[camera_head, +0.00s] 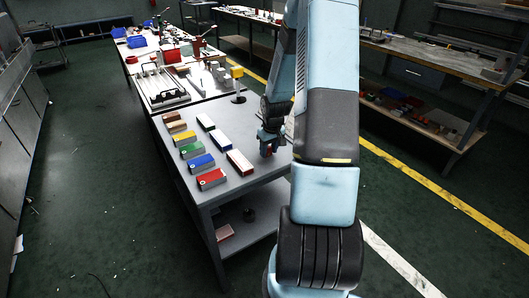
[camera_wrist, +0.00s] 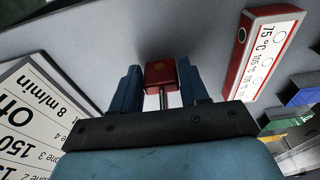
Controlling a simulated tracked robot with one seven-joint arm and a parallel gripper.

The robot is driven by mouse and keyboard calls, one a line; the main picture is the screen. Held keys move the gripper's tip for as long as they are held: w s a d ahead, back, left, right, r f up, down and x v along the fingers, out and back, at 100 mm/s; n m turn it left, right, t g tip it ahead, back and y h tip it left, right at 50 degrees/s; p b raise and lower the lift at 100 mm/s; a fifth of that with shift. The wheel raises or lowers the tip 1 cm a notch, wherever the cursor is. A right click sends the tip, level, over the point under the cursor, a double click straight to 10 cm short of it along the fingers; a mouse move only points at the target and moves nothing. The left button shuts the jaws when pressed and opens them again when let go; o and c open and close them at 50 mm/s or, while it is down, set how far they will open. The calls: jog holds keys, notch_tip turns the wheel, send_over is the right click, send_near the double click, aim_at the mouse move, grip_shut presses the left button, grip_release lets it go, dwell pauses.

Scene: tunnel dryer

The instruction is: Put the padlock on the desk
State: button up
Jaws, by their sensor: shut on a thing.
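The padlock (camera_wrist: 160,72) is a small red block with a metal shackle, seen between the two blue fingers in the wrist view. My gripper (camera_wrist: 160,85) is shut on it. In the head view my gripper (camera_head: 268,148) is low over the right side of the grey desk (camera_head: 262,180), and a bit of red shows at its fingers. The desk surface also fills the background of the wrist view (camera_wrist: 110,30). I cannot tell whether the padlock touches the desk.
A red-edged white block (camera_head: 240,162) lies just left of my gripper, and several coloured blocks (camera_head: 202,162) stand in rows beyond it. In the wrist view a printed sign (camera_wrist: 35,110) is at left. The desk's front right area is bare.

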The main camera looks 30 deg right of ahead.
jog(key=shift+f, duration=0.25)
jog(key=o, duration=0.9)
